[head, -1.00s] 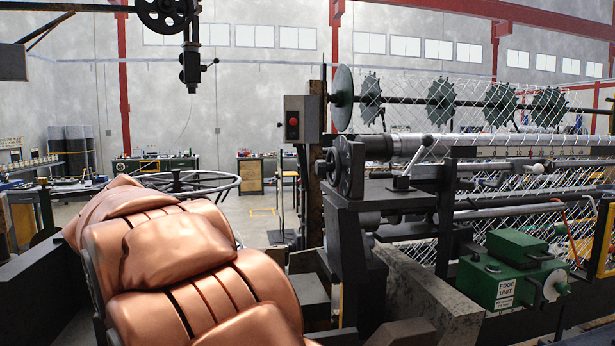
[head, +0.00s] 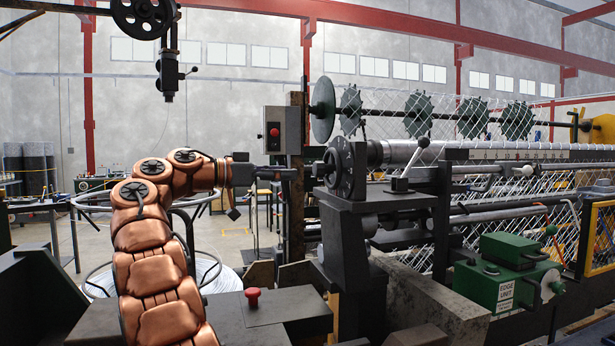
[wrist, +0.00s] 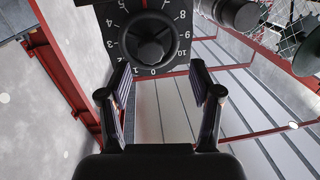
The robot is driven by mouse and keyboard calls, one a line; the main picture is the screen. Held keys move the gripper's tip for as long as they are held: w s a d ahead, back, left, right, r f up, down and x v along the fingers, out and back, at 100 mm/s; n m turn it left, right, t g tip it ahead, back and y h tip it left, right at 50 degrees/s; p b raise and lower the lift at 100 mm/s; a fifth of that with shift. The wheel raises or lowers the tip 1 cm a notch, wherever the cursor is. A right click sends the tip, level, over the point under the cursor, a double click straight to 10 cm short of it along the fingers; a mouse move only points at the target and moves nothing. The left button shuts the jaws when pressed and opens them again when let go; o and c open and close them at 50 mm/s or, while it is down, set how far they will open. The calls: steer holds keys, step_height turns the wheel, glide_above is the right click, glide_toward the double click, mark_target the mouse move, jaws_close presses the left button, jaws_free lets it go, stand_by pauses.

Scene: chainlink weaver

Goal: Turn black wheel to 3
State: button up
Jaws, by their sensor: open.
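The black wheel is a dark knob (wrist: 150,40) with a lobed grip, at the top of the wrist view. A black dial face (wrist: 118,20) with white numbers surrounds it; 0 and 1 are at the bottom, 3 is at the lower left. I cannot tell which number is set. My gripper (wrist: 160,78) is open and empty. Its fingers are spread below the knob in the wrist view, apart from it. In the head view my gripper (head: 294,173) is just left of the wheel.
A grey switch box (head: 279,130) on a post stands behind my gripper. A lever (head: 408,165) rises right of the wheel. A red button (head: 252,297) is on the front panel. The green edge unit (head: 507,272) is at the lower right.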

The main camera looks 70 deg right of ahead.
mark_target(315, 169)
steer(key=shift+s+d+r+m+g, duration=0.1)
steer(key=shift+s+d+m+g, duration=0.2)
steer(key=shift+s+d, duration=0.7)
steer(key=shift+s+d+r+m+g, duration=0.15)
steer(key=shift+s+d+m, duration=0.3)
steer(key=shift+s+d, duration=0.6)
steer(key=shift+s+d+r+m+g, duration=0.15)
steer(key=shift+s+d+m, duration=0.2)
steer(key=shift+s+d, duration=0.65)
steer(key=shift+s+a, duration=0.3)
steer(key=shift+a, duration=0.05)
steer(key=c, duration=1.2)
